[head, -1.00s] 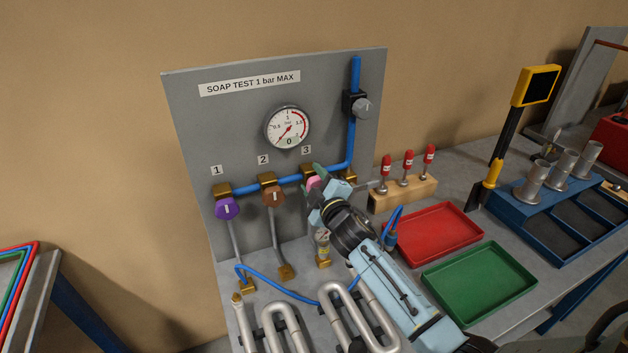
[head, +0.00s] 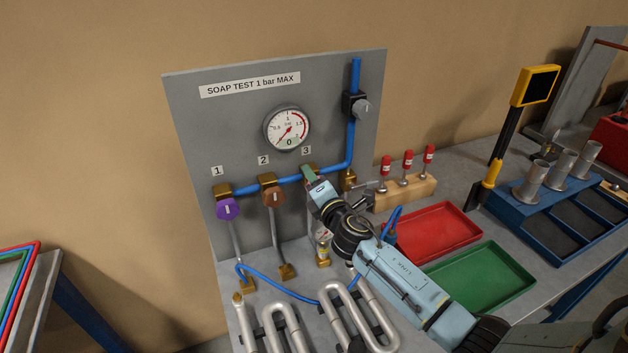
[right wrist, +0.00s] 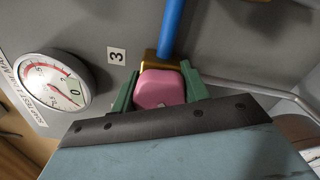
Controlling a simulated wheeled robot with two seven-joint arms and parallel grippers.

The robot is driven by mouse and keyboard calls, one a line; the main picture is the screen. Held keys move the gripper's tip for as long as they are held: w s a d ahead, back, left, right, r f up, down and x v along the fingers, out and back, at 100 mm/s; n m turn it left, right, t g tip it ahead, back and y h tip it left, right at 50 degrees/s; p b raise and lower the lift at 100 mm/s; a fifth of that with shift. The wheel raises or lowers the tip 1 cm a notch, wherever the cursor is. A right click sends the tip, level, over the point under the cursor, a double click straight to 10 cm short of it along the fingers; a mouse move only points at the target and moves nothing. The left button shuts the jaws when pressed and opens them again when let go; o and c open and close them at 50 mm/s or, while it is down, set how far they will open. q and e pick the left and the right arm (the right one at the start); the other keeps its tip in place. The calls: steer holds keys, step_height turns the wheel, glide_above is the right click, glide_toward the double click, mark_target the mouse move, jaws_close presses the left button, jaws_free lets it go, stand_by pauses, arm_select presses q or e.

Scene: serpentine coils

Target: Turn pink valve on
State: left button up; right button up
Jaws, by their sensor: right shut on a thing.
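The pink valve (right wrist: 158,90) is the knob under label 3 on the grey panel (head: 225,120). It shows in the right wrist view between the two green fingers of my right gripper (right wrist: 160,92), in front of its brass body (right wrist: 160,58). My right gripper (head: 309,176) is shut on the knob. In the head view the gripper hides the pink knob. The pressure gauge (head: 288,129) has its needle pointing lower left, and its small window shows 0. My left gripper is not in view.
A purple knob (head: 227,208) under label 1 and a brown knob (head: 273,195) under label 2 sit left of my gripper. A blue pipe (head: 354,130) runs along the panel. Silver coils (head: 350,315), a red tray (head: 432,228) and a green tray (head: 480,275) lie on the bench.

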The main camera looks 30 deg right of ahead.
steer(key=n+p, duration=0.1)
steer(key=n, duration=0.3)
steer(key=shift+n, duration=0.4)
steer(key=n+p, duration=0.1)
steer(key=n, duration=0.3)
steer(key=shift+n, duration=0.3)
steer(key=o, duration=1)
steer(key=shift+s, duration=0.1)
steer(key=s, duration=1.3)
steer(key=shift+a, duration=0.35)
